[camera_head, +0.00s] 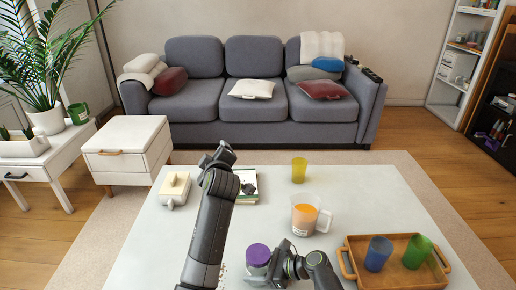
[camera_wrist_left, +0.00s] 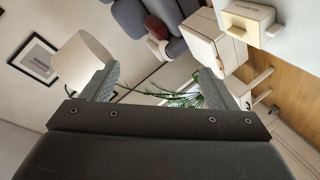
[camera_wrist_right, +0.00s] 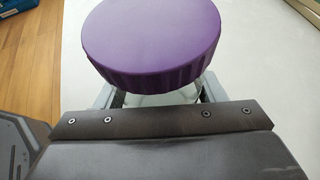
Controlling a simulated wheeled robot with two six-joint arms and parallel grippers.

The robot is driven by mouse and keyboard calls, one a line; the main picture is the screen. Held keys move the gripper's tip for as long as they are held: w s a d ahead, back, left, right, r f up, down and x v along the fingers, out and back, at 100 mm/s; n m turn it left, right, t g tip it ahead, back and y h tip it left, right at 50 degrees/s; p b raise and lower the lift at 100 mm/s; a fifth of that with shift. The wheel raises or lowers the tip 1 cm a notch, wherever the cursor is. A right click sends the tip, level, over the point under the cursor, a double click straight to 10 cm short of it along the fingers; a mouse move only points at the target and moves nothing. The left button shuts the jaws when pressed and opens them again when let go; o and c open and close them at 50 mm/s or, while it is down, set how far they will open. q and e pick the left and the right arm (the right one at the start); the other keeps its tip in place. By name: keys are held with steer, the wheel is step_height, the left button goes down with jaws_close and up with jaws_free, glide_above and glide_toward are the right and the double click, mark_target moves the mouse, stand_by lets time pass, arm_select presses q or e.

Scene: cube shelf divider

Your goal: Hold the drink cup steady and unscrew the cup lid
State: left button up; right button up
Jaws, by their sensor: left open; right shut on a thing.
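The drink cup with a purple lid (camera_head: 258,254) stands on the white table near its front edge in the head view. The lid (camera_wrist_right: 152,42) fills the top of the right wrist view, and the clear cup body (camera_wrist_right: 160,98) shows just below it. My right gripper (camera_head: 276,266) is shut on the cup body, under the lid. The lid looks seated on the cup; I cannot tell how tightly. My left gripper (camera_wrist_left: 155,85) is open and empty, raised over the table and tilted, away from the cup. Its fingers frame only the room in the left wrist view.
On the table (camera_head: 160,250) stand a pitcher of orange drink (camera_head: 304,214), a yellow cup (camera_head: 299,170), a wooden tray (camera_head: 398,276) with a blue and a green cup, a cream box (camera_head: 174,189) and some books (camera_head: 248,198).

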arm_select(q)
steer(key=s+d+f+n+g+h, duration=0.35)
steer(key=s+f+n+g, duration=0.25)
steer(key=f, duration=0.2)
steer(key=n+g+h, duration=0.3)
steer(key=n+g, duration=0.1)
steer(key=g, duration=0.3)
glide_toward(257, 254)
steer(key=shift+w+d+r, duration=0.1)
steer(key=shift+d, duration=0.1)
steer(key=shift+f, duration=0.25)
steer(key=shift+x, duration=4.2)
steer(key=shift+a, duration=0.1)
